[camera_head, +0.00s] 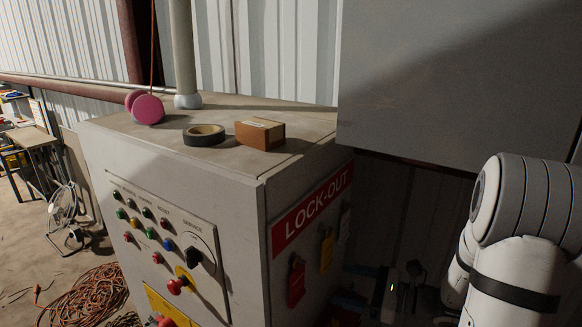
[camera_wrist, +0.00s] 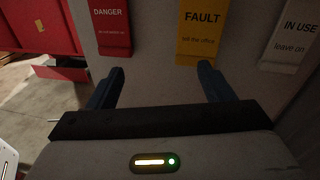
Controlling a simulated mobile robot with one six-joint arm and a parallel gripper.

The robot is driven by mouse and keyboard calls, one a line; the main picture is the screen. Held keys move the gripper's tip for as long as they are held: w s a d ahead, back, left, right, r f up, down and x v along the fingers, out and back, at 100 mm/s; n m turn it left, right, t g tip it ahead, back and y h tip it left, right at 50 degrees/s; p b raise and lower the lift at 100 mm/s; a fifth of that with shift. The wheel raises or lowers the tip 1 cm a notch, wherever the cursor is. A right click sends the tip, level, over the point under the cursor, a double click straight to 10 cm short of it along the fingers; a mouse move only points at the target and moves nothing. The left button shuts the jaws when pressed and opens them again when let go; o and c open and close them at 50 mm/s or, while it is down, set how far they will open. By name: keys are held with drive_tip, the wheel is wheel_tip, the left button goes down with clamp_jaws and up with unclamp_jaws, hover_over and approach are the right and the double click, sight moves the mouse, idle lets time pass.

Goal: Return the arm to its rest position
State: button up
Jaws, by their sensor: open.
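My gripper (camera_wrist: 160,84) is open in the wrist view, its two dark fingers apart with nothing between them. It faces a pale panel with a red DANGER tag (camera_wrist: 113,28), a yellow FAULT tag (camera_wrist: 198,32) and a grey IN USE tag (camera_wrist: 290,35). The right finger is just below the yellow tag; I cannot tell whether they touch. In the head view, my arm (camera_head: 520,235) is at the right, and its lower end is in shadow beside the cabinet.
The grey control cabinet (camera_head: 165,165) has a LOCK-OUT sign (camera_head: 312,212) on its side. A tape roll (camera_head: 204,134), a brown box (camera_head: 260,133) and a pink round object (camera_head: 148,109) lie on top. A large grey box (camera_head: 450,75) overhangs at right. Coiled cable (camera_head: 85,300) lies on the floor.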

drive_tip(key=s+a+r+n+g+h, duration=0.1)
drive_tip(key=s+a+n+g+h, duration=0.25)
drive_tip(key=s+n, duration=0.3)
drive_tip(key=s+a+r+n+g+h, duration=0.1)
drive_tip(key=s+a+n+g+h, duration=0.2)
drive_tip(key=s+n+g, duration=0.3)
drive_tip(key=s+d+r+n+t+h, duration=0.4)
drive_tip(key=d+n+t+h, duration=0.1)
drive_tip(key=n+h, duration=0.4)
drive_tip(key=shift+d+n, duration=0.35)
drive_tip(key=shift+d, duration=0.15)
drive_tip(key=shift+s, duration=0.1)
